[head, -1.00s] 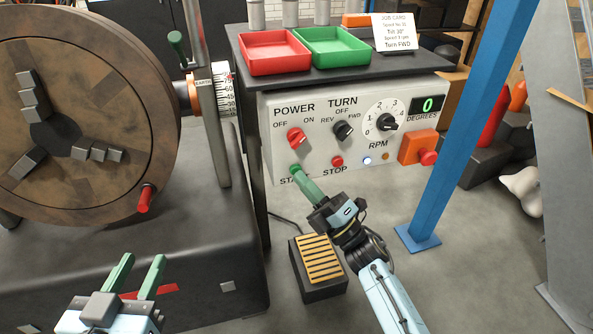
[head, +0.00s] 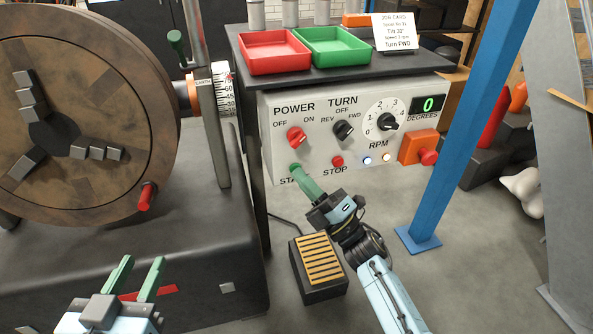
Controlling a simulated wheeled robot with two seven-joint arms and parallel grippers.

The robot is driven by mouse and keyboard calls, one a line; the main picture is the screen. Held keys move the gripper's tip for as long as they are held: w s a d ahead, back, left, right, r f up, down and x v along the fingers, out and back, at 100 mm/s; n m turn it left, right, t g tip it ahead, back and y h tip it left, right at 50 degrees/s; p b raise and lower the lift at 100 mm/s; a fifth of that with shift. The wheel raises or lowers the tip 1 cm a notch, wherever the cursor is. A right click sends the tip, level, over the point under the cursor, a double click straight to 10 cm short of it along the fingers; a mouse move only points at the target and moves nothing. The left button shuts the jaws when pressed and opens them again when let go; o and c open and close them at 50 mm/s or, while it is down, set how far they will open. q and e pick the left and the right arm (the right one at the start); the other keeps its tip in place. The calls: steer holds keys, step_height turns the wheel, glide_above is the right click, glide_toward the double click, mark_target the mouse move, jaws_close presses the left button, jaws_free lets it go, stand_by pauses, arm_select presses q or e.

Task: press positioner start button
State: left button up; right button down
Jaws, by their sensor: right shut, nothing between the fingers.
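The grey control panel (head: 300,118) faces me under the black table. My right gripper (head: 298,173) is shut and empty, its green fingertips at the panel's lower left, by the START label. The START button is hidden behind the fingertips or blends with their green, so I cannot tell how far it is pressed. The red STOP button (head: 337,161) is to the right, apart from the fingers. My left gripper (head: 140,264) is open and empty at the lower left, in front of the machine base.
The positioner's round brown faceplate (head: 95,75) fills the left. A red tray (head: 274,67) and a green tray (head: 332,64) stand above the panel. A foot pedal (head: 320,270) is below my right gripper. A blue post (head: 465,130) stands at right.

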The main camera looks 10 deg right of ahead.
steer(key=shift+s+p, duration=0.45)
steer(key=shift+s, duration=0.5)
steer(key=shift+s+d+p, duration=0.15)
steer(key=shift+s+p, duration=0.9)
steer(key=shift+s, duration=1.45)
